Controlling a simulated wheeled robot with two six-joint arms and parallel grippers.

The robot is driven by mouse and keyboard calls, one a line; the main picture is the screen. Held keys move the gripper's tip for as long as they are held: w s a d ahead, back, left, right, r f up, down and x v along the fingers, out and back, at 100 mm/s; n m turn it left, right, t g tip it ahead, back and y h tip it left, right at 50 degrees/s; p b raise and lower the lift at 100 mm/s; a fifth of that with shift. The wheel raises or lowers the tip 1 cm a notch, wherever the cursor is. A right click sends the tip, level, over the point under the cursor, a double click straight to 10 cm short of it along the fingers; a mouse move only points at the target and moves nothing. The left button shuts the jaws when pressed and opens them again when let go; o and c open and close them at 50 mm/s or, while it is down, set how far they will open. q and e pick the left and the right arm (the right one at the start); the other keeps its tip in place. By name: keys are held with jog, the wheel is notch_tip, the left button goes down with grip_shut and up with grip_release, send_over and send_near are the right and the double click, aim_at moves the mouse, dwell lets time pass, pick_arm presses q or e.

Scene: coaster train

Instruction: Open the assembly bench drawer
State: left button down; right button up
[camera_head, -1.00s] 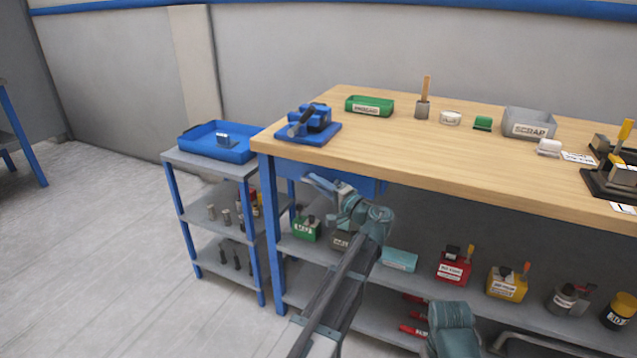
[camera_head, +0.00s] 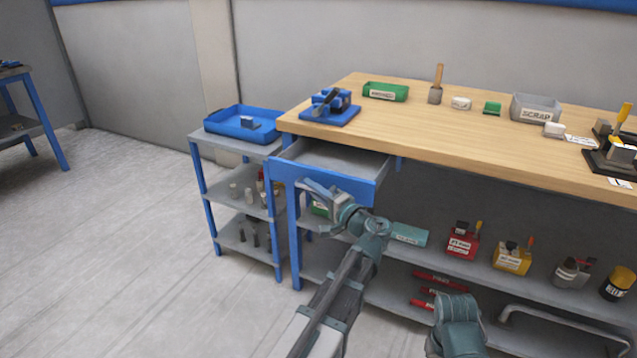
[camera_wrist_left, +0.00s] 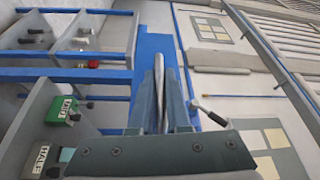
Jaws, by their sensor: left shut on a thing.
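The assembly bench drawer (camera_head: 340,157) stands pulled out from under the left end of the wooden bench top (camera_head: 430,130). Its grey inside shows and looks empty. Its blue front (camera_head: 361,191) faces me. My left gripper (camera_head: 312,188) is at the middle of that front, shut on the drawer handle, which the fingers mostly hide. In the left wrist view the fingers (camera_wrist_left: 161,100) close around the pale handle bar (camera_wrist_left: 159,70) against the blue drawer front (camera_wrist_left: 153,44).
A grey side shelf (camera_head: 207,140) with a blue tray (camera_head: 214,123) stands left of the bench. Labelled bins, including a red one (camera_head: 463,245) and a yellow one (camera_head: 511,258), stand on the bench's lower shelf. The floor (camera_head: 120,250) at left is clear.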

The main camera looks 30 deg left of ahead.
pick_arm(q)
jog(key=s, duration=0.4)
jog(key=shift+s, duration=0.1)
jog(key=c, duration=0.9)
grip_release()
jog(key=b+v, duration=0.1)
jog(key=v, duration=1.3)
jog(key=shift+a, duration=0.1)
